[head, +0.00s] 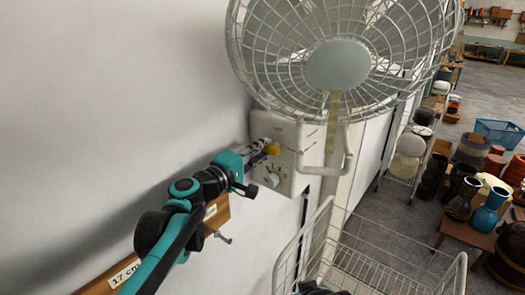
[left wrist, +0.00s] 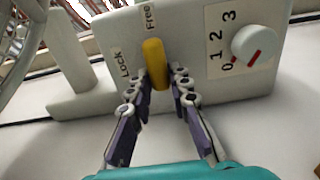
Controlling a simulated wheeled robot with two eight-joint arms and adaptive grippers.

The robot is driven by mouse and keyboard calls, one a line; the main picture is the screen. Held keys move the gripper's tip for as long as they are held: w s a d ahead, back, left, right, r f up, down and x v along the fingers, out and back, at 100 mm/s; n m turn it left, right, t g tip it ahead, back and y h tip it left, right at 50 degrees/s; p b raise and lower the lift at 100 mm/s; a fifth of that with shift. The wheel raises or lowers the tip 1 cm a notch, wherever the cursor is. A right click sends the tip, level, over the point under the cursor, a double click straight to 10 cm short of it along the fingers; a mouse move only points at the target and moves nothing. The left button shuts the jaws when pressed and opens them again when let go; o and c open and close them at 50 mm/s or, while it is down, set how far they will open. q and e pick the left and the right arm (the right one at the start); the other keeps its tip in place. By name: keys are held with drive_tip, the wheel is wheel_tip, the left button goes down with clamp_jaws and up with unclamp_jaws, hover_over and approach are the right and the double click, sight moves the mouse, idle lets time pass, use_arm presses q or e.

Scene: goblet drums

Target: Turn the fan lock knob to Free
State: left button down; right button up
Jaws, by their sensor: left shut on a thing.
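A yellow fan lock knob (head: 273,149) sits on the pale control box (head: 296,176) below the wall fan (head: 337,64). In the left wrist view the knob (left wrist: 155,62) is long and narrow, its upper end near the "Free" label (left wrist: 150,16). The "Lock" label (left wrist: 123,64) is to its left. My left gripper (left wrist: 159,82) is shut on the knob, one finger on each side. In the head view the gripper (head: 266,147) reaches the box from the left and partly covers the knob.
A white speed dial (left wrist: 254,43) with a red mark near 0 is beside the knob on the same box. A wire basket (head: 375,265) stands below right. A wooden rail (head: 216,212) with hooks runs along the wall under my left arm. Drums and vases stand far right.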

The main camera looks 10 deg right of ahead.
idle(0.4)
use_arm(q)
drive_tip(key=c, duration=1.4)
unclamp_jaws()
drive_tip(key=shift+a, duration=0.1)
drive_tip(key=v, duration=1.2)
